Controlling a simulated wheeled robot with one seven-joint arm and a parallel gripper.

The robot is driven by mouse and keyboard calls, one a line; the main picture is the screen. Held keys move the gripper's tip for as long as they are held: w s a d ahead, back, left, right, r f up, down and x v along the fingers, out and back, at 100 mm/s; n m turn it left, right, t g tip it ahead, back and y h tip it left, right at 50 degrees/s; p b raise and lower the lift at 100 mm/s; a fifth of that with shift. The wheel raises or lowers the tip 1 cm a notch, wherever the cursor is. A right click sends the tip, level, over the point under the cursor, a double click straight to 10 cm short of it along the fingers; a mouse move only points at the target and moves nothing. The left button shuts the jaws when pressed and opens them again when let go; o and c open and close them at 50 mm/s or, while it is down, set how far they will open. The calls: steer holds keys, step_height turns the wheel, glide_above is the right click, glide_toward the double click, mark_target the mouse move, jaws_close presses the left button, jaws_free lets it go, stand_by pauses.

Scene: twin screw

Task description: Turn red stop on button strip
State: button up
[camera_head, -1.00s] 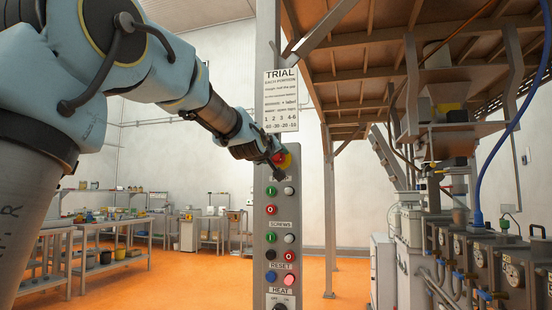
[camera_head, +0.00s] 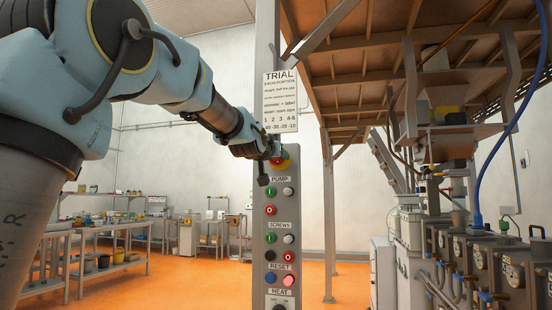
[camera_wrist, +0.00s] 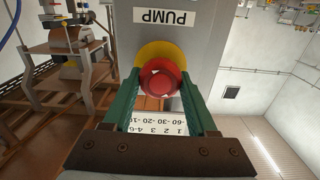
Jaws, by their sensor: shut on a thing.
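The red stop button (camera_wrist: 160,78) sits on a yellow disc (camera_wrist: 152,53) at the top of the grey button strip (camera_wrist: 202,34). In the wrist view my gripper (camera_wrist: 160,88) has its two green fingers on either side of the red button, shut on it. In the head view my gripper (camera_head: 268,163) is at the top of the strip and partly hides the red button (camera_head: 285,159). The PUMP label (camera_head: 280,180) is just below it.
Below on the strip are several buttons, such as a green one (camera_head: 271,191) and a red one (camera_head: 271,210). A TRIAL sign (camera_head: 281,102) hangs just above the stop button. Machinery (camera_head: 480,250) stands to the right. Benches (camera_head: 110,245) stand at the back left.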

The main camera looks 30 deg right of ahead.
stand_by(0.3)
steer(key=o, duration=1.4)
steer(key=shift+c, duration=0.2)
steer(key=v, duration=1)
steer(key=shift+s+a, duration=0.3)
